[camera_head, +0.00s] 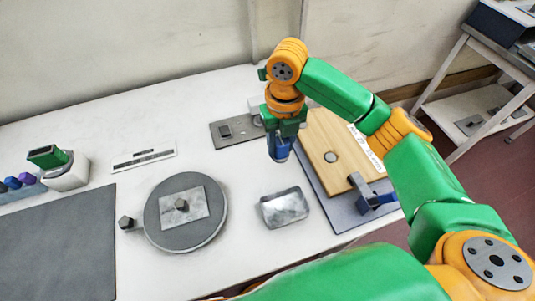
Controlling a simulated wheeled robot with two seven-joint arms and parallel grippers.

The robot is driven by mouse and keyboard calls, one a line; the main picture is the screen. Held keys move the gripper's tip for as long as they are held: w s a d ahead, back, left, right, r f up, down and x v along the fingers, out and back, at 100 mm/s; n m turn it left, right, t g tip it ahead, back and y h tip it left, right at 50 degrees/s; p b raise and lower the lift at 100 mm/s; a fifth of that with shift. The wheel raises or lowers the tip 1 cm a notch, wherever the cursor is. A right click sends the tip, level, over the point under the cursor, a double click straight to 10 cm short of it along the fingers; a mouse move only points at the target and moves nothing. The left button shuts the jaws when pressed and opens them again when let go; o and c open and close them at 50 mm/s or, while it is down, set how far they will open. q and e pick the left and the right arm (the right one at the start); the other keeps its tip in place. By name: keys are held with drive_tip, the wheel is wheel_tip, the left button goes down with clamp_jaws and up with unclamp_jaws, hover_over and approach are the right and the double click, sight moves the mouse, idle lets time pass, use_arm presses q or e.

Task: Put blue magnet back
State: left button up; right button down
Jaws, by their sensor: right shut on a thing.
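My right gripper (282,136) hangs over the back of the white table, pointing down. It is shut on a blue piece, which looks like the blue magnet (279,151). The piece is held upright and appears above the table, between the dark grey plate and the wooden board. At the far left, a rack (18,194) carries small knobs, one dark blue (12,183) and one purple (27,179). The left edge of the picture cuts off part of the rack. My left gripper is not in view.
A round grey turntable (160,228) bears a metal plate. A shiny metal tray (284,208) lies right of it. A green-topped device (66,172) stands left, behind a dark mat (60,245).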

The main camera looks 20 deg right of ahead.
drive_tip(key=w+f, duration=0.1)
drive_tip(key=w+a+f, duration=0.2)
drive_tip(key=f, duration=0.1)
drive_tip(key=shift+w+f, duration=0.1)
drive_tip(key=shift+w, duration=0.1)
drive_tip(key=f, duration=0.4)
drive_tip(key=shift+w+d, duration=0.1)
drive_tip(key=shift+w, duration=0.1)
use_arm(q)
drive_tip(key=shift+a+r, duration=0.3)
use_arm(e)
drive_tip(key=shift+f, duration=0.1)
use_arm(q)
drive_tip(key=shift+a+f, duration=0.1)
use_arm(e)
drive_tip(key=c, duration=0.5)
unclamp_jaws()
